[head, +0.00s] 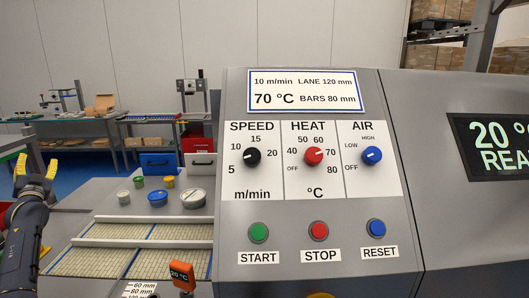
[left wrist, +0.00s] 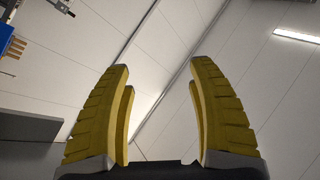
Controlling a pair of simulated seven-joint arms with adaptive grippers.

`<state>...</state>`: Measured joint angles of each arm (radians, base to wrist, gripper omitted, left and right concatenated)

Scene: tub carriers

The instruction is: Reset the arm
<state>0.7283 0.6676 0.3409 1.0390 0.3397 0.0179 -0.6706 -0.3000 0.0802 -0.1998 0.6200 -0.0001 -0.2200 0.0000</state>
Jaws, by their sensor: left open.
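My left gripper (head: 36,168) is at the far left of the head view, raised with its yellow fingers pointing up. It is open and empty. In the left wrist view its two yellow fingers (left wrist: 160,95) stand wide apart with only wall and ceiling between them. It touches nothing. My right gripper is not in view.
A grey machine panel (head: 400,230) with SPEED, HEAT and AIR knobs and START, STOP and RESET buttons fills the right. A conveyor bed (head: 120,243) with bars lies left of it. Several round tubs or weights, including a blue one (head: 158,198), stand behind the bed.

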